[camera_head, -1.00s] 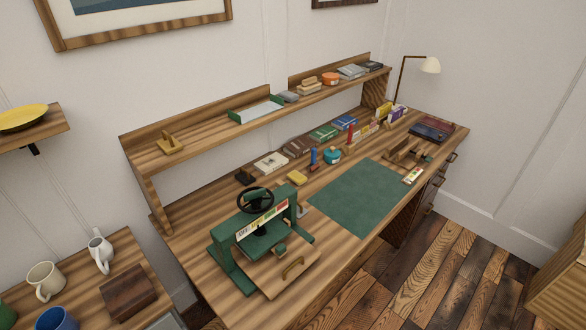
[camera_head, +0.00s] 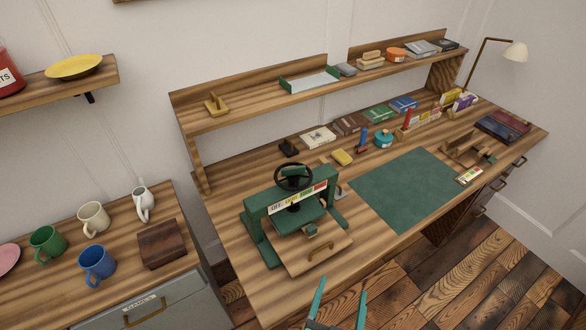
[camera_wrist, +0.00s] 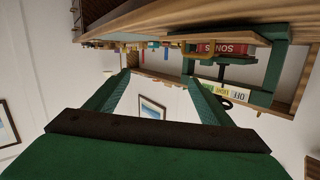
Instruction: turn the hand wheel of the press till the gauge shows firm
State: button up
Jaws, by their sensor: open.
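The green press (camera_head: 262,228) stands at the left front of the desk. Its black hand wheel (camera_head: 294,177) sits on top, level. The gauge (camera_head: 298,198) is a strip on the press's front with pale, yellow, green and red zones; its reading is too small to tell. A wooden board with a handle (camera_head: 320,252) lies at the press's foot. My gripper (camera_head: 343,286) is open and empty, in front of the desk and apart from the press. In the wrist view the press (camera_wrist: 262,98) appears upside down at the right, beyond the fingers, with the wheel (camera_wrist: 226,103) partly seen.
A green mat (camera_head: 405,188) lies right of the press. Books, a teal pot (camera_head: 383,139) and small items line the desk's back under a raised shelf (camera_head: 240,115).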

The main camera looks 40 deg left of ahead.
jog(key=w+a+r+n+g+y, duration=0.1)
jog(key=w+a+r+n+y, duration=0.35)
jog(key=w+a+r, duration=0.5)
jog(key=n+g+y, duration=0.3)
jog(key=y, duration=0.1)
send_near(294, 169)
jog(key=x, duration=1)
jog(key=shift+w+a, duration=0.15)
jog(key=shift+a, duration=0.15)
jog(key=c, duration=1)
